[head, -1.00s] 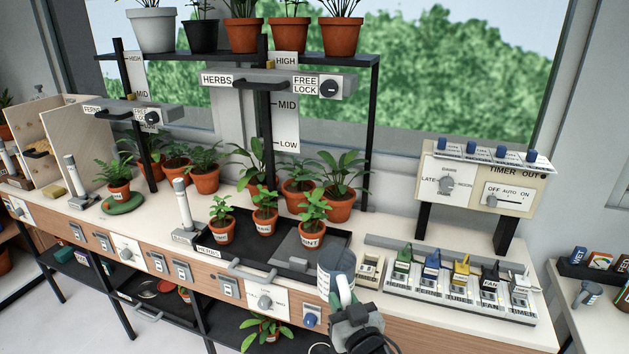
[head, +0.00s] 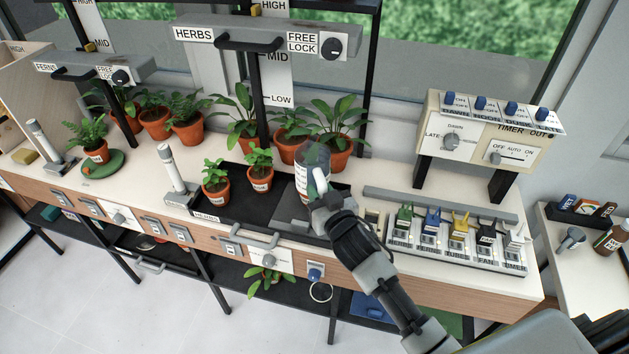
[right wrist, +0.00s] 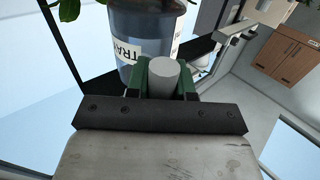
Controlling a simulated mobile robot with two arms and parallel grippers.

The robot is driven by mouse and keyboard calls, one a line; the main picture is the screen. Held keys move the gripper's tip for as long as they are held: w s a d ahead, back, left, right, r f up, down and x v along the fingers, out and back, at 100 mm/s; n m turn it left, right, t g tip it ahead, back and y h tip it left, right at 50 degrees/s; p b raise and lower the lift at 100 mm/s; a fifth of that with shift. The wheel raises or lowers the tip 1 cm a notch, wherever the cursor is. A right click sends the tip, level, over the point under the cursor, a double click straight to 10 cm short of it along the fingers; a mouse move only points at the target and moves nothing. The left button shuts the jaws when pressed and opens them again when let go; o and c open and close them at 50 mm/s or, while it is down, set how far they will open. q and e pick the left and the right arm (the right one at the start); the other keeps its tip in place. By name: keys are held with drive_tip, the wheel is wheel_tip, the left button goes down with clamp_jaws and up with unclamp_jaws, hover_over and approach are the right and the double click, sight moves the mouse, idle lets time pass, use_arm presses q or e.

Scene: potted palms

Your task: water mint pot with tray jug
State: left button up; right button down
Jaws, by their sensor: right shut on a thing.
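The grey see-through tray jug (head: 311,168) has a white label and a pale handle. My right gripper (head: 324,198) is shut on the handle and holds the jug over the right part of the black herb tray (head: 238,212). The jug looks about upright. The right wrist view shows the jug (right wrist: 148,30), its label partly reading "TRA", and the handle between the green finger pads (right wrist: 165,78). Green leaves (right wrist: 70,8) show at the wrist view's top edge; I cannot tell whose. My left gripper is out of view.
Two small potted herbs (head: 215,187) and (head: 260,178) stand in the tray left of the jug. Larger potted plants (head: 338,150) stand behind. A lamp bar marked HERBS (head: 255,38) hangs above. A row of coloured switches (head: 458,240) lies to the right, below the timer box (head: 480,140).

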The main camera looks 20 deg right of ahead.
drive_tip(key=shift+s+f+g+p, duration=0.1)
drive_tip(key=shift+f+g+p, duration=0.6)
drive_tip(key=shift+f, duration=0.75)
drive_tip(key=shift+s+f+g+p, duration=0.1)
drive_tip(key=shift+f+g+p, duration=0.55)
drive_tip(key=shift+f, duration=0.75)
drive_tip(key=shift+s+r+p, duration=0.1)
drive_tip(key=shift+r+p, duration=0.2)
drive_tip(key=shift+p, duration=0.8)
drive_tip(key=shift+r+g+p, duration=0.25)
drive_tip(key=shift+g+p, duration=0.1)
drive_tip(key=shift+p, duration=0.6)
